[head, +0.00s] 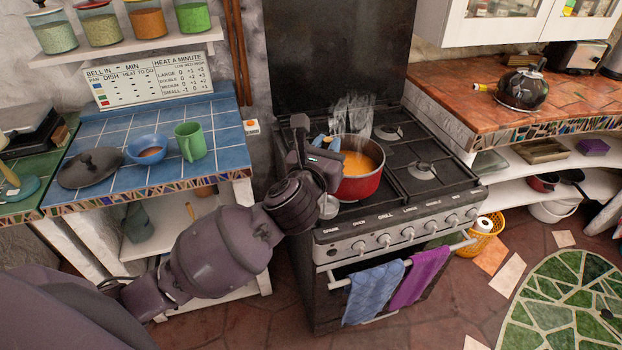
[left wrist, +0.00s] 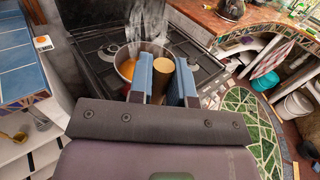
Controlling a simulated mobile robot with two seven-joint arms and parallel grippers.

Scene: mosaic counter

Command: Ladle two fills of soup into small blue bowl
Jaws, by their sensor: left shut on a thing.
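A red pot (head: 362,182) of orange soup stands on the stove's front left, and steam rises behind it. It also shows in the left wrist view (left wrist: 124,68). My left gripper (head: 327,141) is at the pot's left rim. Its blue fingers are shut on a tan, rounded handle (left wrist: 165,76), apparently the ladle's. A pale metallic piece (head: 328,207) shows below the gripper, outside the pot; it may be the ladle's cup, and its contents cannot be seen. The small blue bowl (head: 147,148) sits upright on the blue-tiled counter with some brownish content inside. My right gripper is not in view.
A dark lid (head: 90,168) lies left of the bowl, and a green mug (head: 190,141) stands close on its right. A sign (head: 148,80) and a jar shelf (head: 130,48) are behind. A gap separates the counter (head: 216,112) from the stove (head: 430,205).

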